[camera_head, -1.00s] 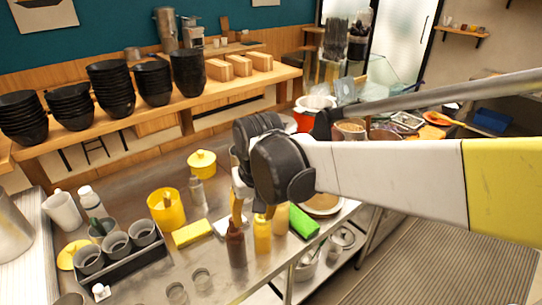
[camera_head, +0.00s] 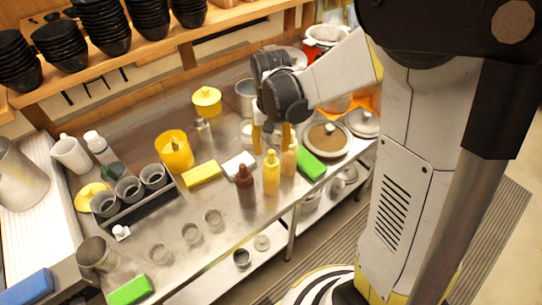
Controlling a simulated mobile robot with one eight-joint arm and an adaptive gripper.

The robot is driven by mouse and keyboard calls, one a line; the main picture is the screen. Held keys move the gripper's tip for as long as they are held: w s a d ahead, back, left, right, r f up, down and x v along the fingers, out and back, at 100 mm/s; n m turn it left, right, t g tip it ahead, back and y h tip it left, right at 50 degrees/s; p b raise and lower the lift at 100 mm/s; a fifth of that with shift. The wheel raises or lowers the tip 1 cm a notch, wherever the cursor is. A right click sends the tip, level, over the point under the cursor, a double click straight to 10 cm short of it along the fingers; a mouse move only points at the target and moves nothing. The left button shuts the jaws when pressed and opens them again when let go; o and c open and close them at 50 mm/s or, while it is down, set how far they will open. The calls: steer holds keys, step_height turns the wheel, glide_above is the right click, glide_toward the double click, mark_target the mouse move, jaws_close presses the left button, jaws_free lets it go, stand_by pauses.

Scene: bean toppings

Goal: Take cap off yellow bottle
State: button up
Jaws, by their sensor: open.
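The yellow bottle (camera_head: 271,174) stands upright near the front edge of the steel table, with a narrow pointed tip at its top. A brown bottle (camera_head: 245,186) stands to its left, and a paler yellow-orange bottle (camera_head: 289,160) stands close on its right. My gripper (camera_head: 271,140) points down above and just behind these bottles. Its two yellowish fingers are apart, one on the left and one near the paler bottle's top. I cannot tell whether a finger touches any bottle. Nothing shows between the fingers.
A yellow sponge (camera_head: 201,174), a white cloth (camera_head: 239,164) and a green sponge (camera_head: 311,165) lie around the bottles. Several clear glasses (camera_head: 191,233) stand at the front left. A black caddy with grey cups (camera_head: 130,188) is further left. A lidded pan (camera_head: 327,139) is at right.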

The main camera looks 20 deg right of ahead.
step_height(320, 180, down, 3)
steer(key=shift+w+r, duration=0.1)
steer(key=shift+r, duration=0.1)
steer(key=c, duration=0.9)
steer(key=shift+r, duration=0.1)
steer(key=shift+r, duration=0.45)
steer(key=r, duration=0.2)
steer(key=r+p, duration=0.1)
steer(key=r, duration=0.1)
steer(key=shift+s+d, duration=0.3)
steer(key=shift+d, duration=0.1)
steer(key=s+d+r, duration=0.2)
steer(key=d, duration=0.1)
steer(key=s+d+r+p, duration=0.1)
steer(key=s+d+r, duration=0.1)
steer(key=d, duration=0.1)
steer(key=s+d+r+p, duration=0.1)
steer(key=s+d+r, duration=0.1)
steer(key=d, duration=0.1)
